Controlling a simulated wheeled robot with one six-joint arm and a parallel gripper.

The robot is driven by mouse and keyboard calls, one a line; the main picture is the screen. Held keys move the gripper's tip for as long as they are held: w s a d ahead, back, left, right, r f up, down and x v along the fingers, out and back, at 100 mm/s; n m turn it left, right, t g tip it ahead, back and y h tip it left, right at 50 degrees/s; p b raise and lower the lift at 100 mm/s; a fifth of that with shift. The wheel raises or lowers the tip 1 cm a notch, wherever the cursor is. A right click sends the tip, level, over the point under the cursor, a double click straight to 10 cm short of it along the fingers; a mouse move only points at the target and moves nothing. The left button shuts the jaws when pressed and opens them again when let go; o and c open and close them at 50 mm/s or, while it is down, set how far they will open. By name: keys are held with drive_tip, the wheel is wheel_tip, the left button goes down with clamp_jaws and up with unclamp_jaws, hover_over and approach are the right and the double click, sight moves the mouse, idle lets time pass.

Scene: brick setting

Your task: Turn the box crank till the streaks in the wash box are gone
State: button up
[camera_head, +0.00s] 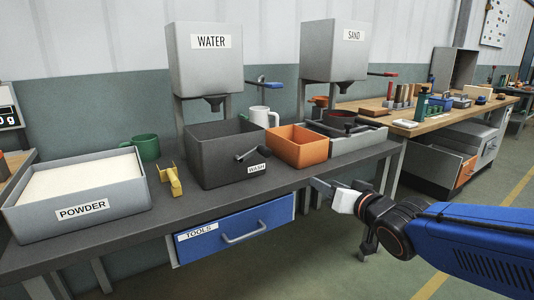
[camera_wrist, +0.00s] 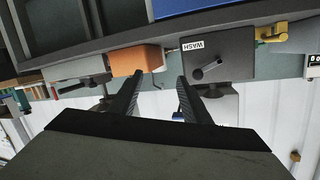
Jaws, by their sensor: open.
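The dark grey wash box (camera_head: 212,159) stands on the bench under the WATER hopper, with a WASH label on its front. Its crank (camera_head: 253,154) sticks out from the front face. In the wrist view the wash box (camera_wrist: 236,50) appears upside down, with the crank (camera_wrist: 208,70) on its face. The inside of the box looks dark, and I cannot make out streaks. My gripper (camera_head: 322,188) is in front of the bench, to the right of the crank and apart from it. Its two fingers (camera_wrist: 156,88) are open with nothing between them.
An orange bin (camera_head: 297,150) stands right of the wash box, then a grey tray (camera_head: 360,142). A yellow tool (camera_head: 171,181) and the powder tray (camera_head: 72,221) are to the left. Below is the blue TOOLS drawer (camera_head: 270,228). The floor in front is clear.

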sight(268, 153)
drive_tip(key=a+r+n+y, duration=0.1)
drive_tip(key=a+r+y, duration=0.25)
drive_tip(key=a, duration=0.35)
drive_tip(key=shift+t+y, duration=0.3)
drive_tip(key=shift+y, duration=0.05)
drive_tip(key=x, duration=1.7)
drive_tip(key=shift+w+a+f, duration=0.1)
drive_tip(key=shift+w+a, duration=0.1)
drive_tip(key=shift+w, duration=0.1)
clamp_jaws()
